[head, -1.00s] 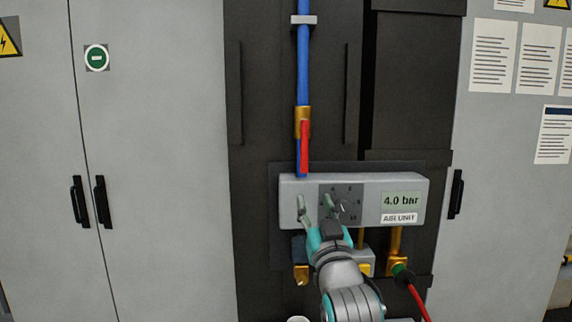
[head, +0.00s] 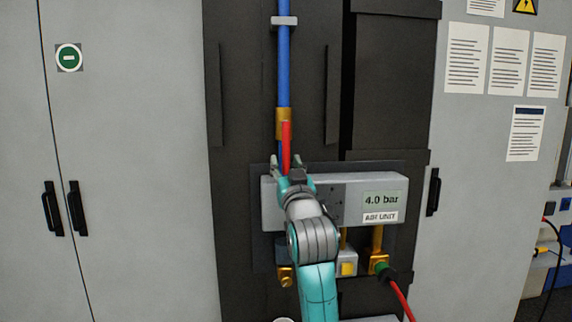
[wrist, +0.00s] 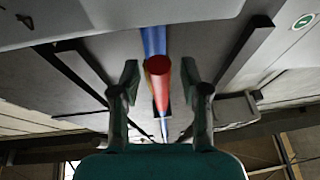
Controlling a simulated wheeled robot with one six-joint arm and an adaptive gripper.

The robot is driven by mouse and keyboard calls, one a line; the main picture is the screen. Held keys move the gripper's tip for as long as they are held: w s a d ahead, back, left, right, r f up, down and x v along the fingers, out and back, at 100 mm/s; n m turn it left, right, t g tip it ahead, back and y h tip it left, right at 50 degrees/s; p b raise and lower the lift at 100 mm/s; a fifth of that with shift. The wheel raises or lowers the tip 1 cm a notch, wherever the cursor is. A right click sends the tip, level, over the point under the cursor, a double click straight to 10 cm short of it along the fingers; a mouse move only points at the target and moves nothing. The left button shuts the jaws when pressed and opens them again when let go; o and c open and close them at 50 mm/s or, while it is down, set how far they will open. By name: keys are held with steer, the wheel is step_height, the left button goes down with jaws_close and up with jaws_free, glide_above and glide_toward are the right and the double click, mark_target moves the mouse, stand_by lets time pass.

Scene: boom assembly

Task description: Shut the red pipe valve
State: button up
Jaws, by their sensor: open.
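The red valve handle (head: 286,145) hangs down from a brass valve body (head: 283,122) on the vertical blue pipe (head: 284,60) and runs along the pipe. My gripper (head: 289,168) is open at the handle's lower end, just above the grey air unit. In the wrist view the handle's round red end (wrist: 158,68) shows between the two spread fingers (wrist: 160,82), with a gap on each side. The blue pipe (wrist: 153,40) shows behind it. My gripper hides part of the pipe's lower stretch in the head view.
The grey air unit (head: 333,184) reads 4.0 bar and sits close below my gripper. A yellow button (head: 347,269) and a red hose (head: 402,298) are lower right. Dark upright bars (head: 331,95) flank the pipe. Grey cabinets (head: 120,130) stand on either side.

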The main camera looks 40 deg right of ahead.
steer(key=shift+w+d+r, duration=0.1)
steer(key=shift+w+d, duration=0.05)
steer(key=shift+w, duration=0.05)
jaws_close()
